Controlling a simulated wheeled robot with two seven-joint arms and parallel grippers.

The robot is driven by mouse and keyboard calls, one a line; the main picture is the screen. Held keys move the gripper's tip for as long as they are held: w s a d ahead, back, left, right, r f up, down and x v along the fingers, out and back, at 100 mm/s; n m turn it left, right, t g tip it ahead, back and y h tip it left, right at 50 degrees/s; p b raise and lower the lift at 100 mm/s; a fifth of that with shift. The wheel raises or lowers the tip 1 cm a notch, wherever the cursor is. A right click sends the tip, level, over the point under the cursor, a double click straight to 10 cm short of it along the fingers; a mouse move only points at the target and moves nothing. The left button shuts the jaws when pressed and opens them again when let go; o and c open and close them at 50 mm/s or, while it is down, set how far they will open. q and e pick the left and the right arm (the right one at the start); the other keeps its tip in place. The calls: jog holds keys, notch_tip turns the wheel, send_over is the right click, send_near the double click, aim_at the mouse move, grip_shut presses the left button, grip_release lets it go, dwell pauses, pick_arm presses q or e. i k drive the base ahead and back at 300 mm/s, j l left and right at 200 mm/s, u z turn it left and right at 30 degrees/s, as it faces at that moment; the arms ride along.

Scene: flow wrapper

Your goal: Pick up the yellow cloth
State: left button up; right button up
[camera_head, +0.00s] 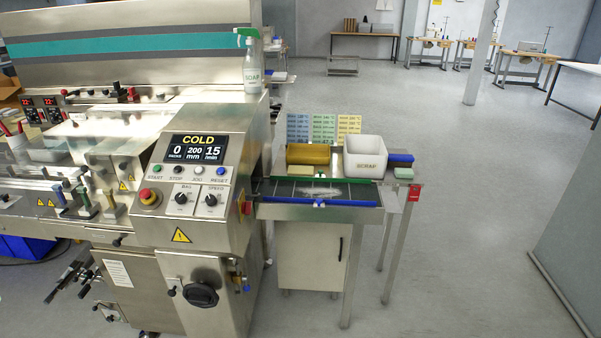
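A mustard-yellow block-shaped item (308,154) lies at the back of the small outfeed table, left of the white SCRAP bin. A smaller pale-yellow pad (300,170) lies just in front of it. I cannot tell for certain which of the two is the yellow cloth. Neither is touched by a gripper. Neither of my grippers is in view.
The white SCRAP bin (364,158) stands beside a blue roll (399,158) and a pale green pad (404,173). A dark belt (345,192) runs in front. The wrapper's control panel (195,150) rises at left. The floor (470,220) at right is clear.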

aim_at(293, 170)
jog(key=i+l+z, duration=1)
jog(key=i, duration=0.5)
jog(key=i+l+z, duration=0.2)
jog(key=i, duration=0.55)
jog(key=i+l+z, duration=0.15)
jog(key=i, duration=0.55)
jog(key=i+u, duration=0.85)
jog(key=i+l+u, duration=0.15)
jog(key=i+u, duration=0.15)
jog(key=u, duration=0.15)
jog(key=i+l+u, duration=0.55)
jog(key=i+u, duration=0.2)
jog(key=u, duration=0.15)
jog(key=i+l+u, duration=0.3)
jog(key=u, duration=0.2)
jog(key=i+l+u, duration=0.25)
jog(key=l+u, duration=0.25)
jog(key=i+l+u, duration=0.2)
jog(key=l+u, duration=0.25)
